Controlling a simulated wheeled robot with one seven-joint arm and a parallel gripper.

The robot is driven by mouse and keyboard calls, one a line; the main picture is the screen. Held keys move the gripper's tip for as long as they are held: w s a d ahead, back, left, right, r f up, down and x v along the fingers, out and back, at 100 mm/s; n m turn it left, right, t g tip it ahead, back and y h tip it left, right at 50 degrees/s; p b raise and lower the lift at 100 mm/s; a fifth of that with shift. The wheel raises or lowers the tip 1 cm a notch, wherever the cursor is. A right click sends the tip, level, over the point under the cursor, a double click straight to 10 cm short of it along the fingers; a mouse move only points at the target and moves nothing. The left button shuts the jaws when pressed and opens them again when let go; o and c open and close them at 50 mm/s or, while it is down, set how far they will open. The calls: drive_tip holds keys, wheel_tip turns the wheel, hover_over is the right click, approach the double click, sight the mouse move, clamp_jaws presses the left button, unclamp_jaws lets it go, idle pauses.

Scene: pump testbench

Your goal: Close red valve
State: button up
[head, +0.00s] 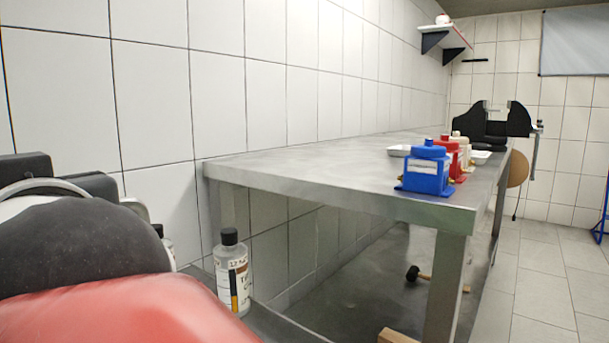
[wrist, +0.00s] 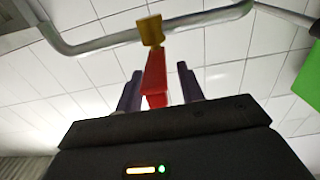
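In the wrist view, a long red handle (wrist: 155,77), apparently the red valve's, extends from a brass-yellow fitting (wrist: 151,30) on a grey pipe (wrist: 110,38). My gripper (wrist: 160,88) has its two dark fingers apart, one on each side of the red handle. A gap shows between the handle and the right finger; I cannot tell whether the left finger touches it. The handle's near end is partly hidden by the gripper body. Neither the valve nor my gripper can be made out in the head view.
A green object (wrist: 308,85) is at the wrist view's right edge. In the head view, a metal bench (head: 330,180) holds blue (head: 427,170), red (head: 452,157) and cream (head: 460,141) pump-like units. A black-capped bottle (head: 232,275) stands at lower left. Floor at right (head: 540,270) is clear.

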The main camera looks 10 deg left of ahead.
drive_tip(key=shift+d, duration=0.1)
drive_tip(key=b+v, duration=0.1)
drive_tip(key=v, duration=0.6)
drive_tip(key=shift+s+d, duration=0.2)
drive_tip(key=shift+d, duration=0.1)
drive_tip(key=w+d+f+m+t+h+p, duration=0.1)
drive_tip(key=w+d+f+m+h+p, duration=0.4)
drive_tip(key=w+d+f+h, duration=0.75)
drive_tip(key=s+d+f+m+g+h+p, duration=0.1)
drive_tip(key=s+d+f+m+g, duration=0.1)
drive_tip(key=d+f, duration=0.6)
drive_tip(key=s+d+f+m+g+h+p, duration=0.1)
drive_tip(key=s+d+f+m+g, duration=0.1)
drive_tip(key=d+f, duration=0.7)
drive_tip(key=d+m+g, duration=0.1)
drive_tip(key=d+m, duration=0.1)
drive_tip(key=d, duration=0.6)
drive_tip(key=shift+d+m+h, duration=0.2)
drive_tip(key=shift+m+h, duration=0.1)
drive_tip(key=shift+h, duration=0.05)
drive_tip(key=shift+f, duration=0.1)
